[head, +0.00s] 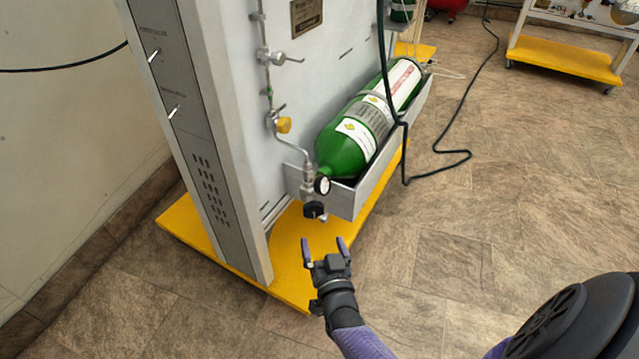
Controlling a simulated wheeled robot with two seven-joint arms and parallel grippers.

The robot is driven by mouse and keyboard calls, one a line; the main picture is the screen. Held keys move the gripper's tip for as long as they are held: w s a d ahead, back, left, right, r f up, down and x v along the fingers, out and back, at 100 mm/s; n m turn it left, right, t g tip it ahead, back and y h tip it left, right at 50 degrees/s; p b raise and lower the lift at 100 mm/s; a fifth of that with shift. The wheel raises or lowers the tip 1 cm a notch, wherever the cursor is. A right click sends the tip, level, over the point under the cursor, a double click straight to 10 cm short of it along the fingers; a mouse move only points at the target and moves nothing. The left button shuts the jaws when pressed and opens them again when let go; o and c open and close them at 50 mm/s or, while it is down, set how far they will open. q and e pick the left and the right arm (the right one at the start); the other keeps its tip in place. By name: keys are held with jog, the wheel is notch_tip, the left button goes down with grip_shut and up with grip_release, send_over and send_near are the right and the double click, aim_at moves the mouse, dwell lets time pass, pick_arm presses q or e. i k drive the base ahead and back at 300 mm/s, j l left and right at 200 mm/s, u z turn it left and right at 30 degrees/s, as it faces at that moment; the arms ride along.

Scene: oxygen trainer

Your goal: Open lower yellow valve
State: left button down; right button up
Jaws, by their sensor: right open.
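The lower yellow valve (284,125) is a small yellow knob on the thin metal pipe that runs down the grey panel. It sits above and left of the green oxygen cylinder (345,143). My right gripper (325,243) comes in from the lower right. It is open and empty, with its two purple-tipped fingers pointing up in the picture. It is below the valve and apart from it, just under the black knob (314,210) at the pipe's lower end. My left gripper is out of view.
A round gauge (322,185) sits by the cylinder's neck, and a grey tray (347,200) holds the cylinder. A silver-handled valve (284,59) is higher on the pipe. A dark cable (404,150) hangs at the right. The yellow base (290,262) juts out; tiled floor at right is mostly clear.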

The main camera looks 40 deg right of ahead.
aim_at(285, 124)
jog(key=k+j, duration=0.3)
jog(key=k, duration=0.15)
jog(key=k+j, duration=0.35)
jog(key=k, duration=0.1)
